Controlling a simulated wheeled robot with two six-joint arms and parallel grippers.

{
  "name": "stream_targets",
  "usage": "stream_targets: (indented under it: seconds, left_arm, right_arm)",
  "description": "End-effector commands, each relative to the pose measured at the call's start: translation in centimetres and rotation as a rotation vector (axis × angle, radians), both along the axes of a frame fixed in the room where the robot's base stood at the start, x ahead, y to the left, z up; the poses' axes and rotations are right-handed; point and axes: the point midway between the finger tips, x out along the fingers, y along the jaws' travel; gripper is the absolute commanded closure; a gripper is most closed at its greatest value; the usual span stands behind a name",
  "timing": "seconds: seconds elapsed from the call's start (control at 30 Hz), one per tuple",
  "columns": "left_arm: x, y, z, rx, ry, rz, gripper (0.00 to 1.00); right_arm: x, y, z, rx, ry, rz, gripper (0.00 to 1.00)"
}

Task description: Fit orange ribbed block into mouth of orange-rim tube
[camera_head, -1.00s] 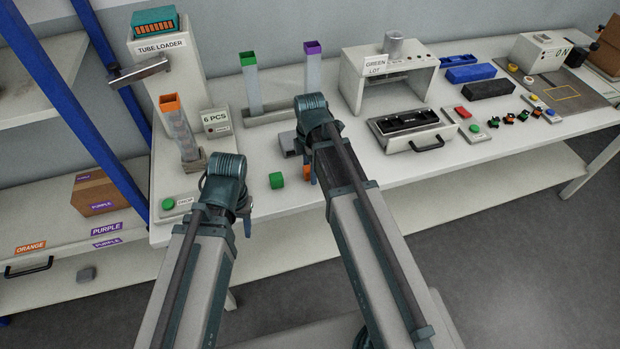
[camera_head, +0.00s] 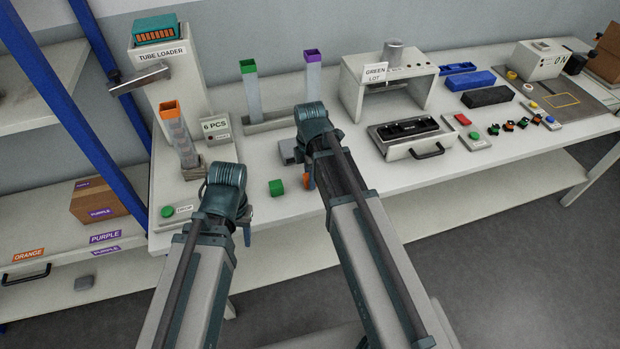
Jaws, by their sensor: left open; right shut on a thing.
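The orange-rim tube (camera_head: 171,112) stands tilted slightly in a grey holder at the left of the bench. Orange bands show along its wall; I cannot tell how many blocks are inside. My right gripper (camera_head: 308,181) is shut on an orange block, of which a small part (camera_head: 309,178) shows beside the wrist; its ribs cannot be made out. It is over the bench, right of the green block and well apart from the tube. My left gripper (camera_head: 247,234) is open near the bench's front edge, right of and in front of the tube. Its fingers are mostly hidden by the wrist.
A green block (camera_head: 276,187) lies on the bench between my arms. The green-rim tube (camera_head: 249,85) and purple-rim tube (camera_head: 313,75) stand behind. The tube loader (camera_head: 172,72), a 6 PCS sign (camera_head: 215,127) and a green drop button (camera_head: 168,211) surround the orange-rim tube.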

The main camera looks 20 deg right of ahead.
Motion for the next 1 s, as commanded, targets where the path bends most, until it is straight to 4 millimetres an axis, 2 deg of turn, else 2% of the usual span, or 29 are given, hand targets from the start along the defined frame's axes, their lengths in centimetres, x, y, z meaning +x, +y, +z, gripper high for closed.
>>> stream_targets:
  seconds: [0.27, 0.8, 1.0]
  left_arm:
    - [0.0, 0.0, 1.3, 0.000, 0.000, 0.000, 0.50]
    - [0.0, 0.0, 9.0, 0.000, 0.000, 0.000, 0.50]
    - [0.0, 0.0, 10.1, 0.000, 0.000, -0.001, 0.50]
  right_arm:
    - [0.0, 0.0, 1.3, 0.000, 0.000, 0.000, 1.00]
    - [0.0, 0.0, 9.0, 0.000, 0.000, 0.000, 1.00]
    - [0.0, 0.0, 10.1, 0.000, 0.000, 0.000, 1.00]
